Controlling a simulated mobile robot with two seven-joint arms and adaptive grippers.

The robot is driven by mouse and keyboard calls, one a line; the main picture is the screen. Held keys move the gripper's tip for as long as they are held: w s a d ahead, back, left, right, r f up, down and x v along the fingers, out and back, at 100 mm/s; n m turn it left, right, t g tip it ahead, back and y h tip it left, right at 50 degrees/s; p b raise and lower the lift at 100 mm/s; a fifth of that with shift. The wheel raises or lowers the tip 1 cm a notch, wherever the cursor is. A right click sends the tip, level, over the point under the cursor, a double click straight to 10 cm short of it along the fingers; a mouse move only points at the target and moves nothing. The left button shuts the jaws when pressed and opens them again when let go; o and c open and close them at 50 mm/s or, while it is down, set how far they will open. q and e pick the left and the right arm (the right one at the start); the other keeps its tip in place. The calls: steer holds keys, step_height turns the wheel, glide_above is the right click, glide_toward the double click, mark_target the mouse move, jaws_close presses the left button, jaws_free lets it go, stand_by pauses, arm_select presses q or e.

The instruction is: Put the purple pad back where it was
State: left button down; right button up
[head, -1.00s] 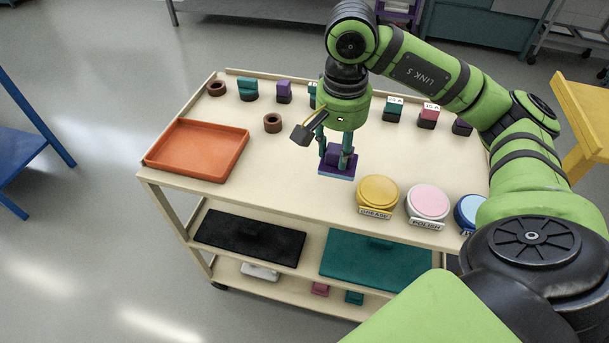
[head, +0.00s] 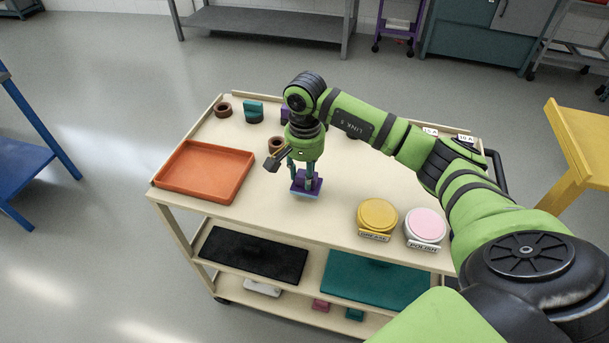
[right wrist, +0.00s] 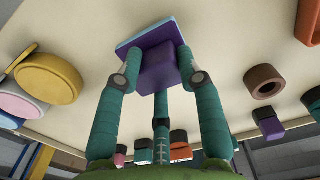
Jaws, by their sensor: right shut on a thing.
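The purple pad (head: 299,191) has a purple block as its grip and a light blue underside. My right gripper (head: 307,177) is shut on that block, its fingers pointing down, over the middle of the trolley top. In the right wrist view the block (right wrist: 158,70) sits between the teal fingers, with the wider pad plate (right wrist: 148,38) beyond it. The pad looks close above the top; I cannot tell whether it touches. My left gripper is not in view.
An orange tray (head: 205,172) lies left of the pad on the cream trolley top (head: 265,213). A brown ring (head: 277,145) is behind the pad. A teal block (head: 253,111) stands at the back. Yellow (head: 378,214) and pink-lidded (head: 425,224) tins stand at the front right.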

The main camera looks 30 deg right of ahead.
step_height(320, 180, down, 2)
steer(key=shift+f+p, duration=0.1)
steer(key=shift+p, duration=0.2)
steer(key=shift+f, duration=0.15)
steer(key=o, duration=1)
steer(key=shift+r, duration=0.4)
step_height(320, 180, up, 10)
steer(key=b, duration=0.3)
steer(key=shift+r+b, duration=0.25)
steer(key=shift+b, duration=0.05)
steer(key=shift+s+r, duration=0.1)
steer(key=shift+r, duration=0.35)
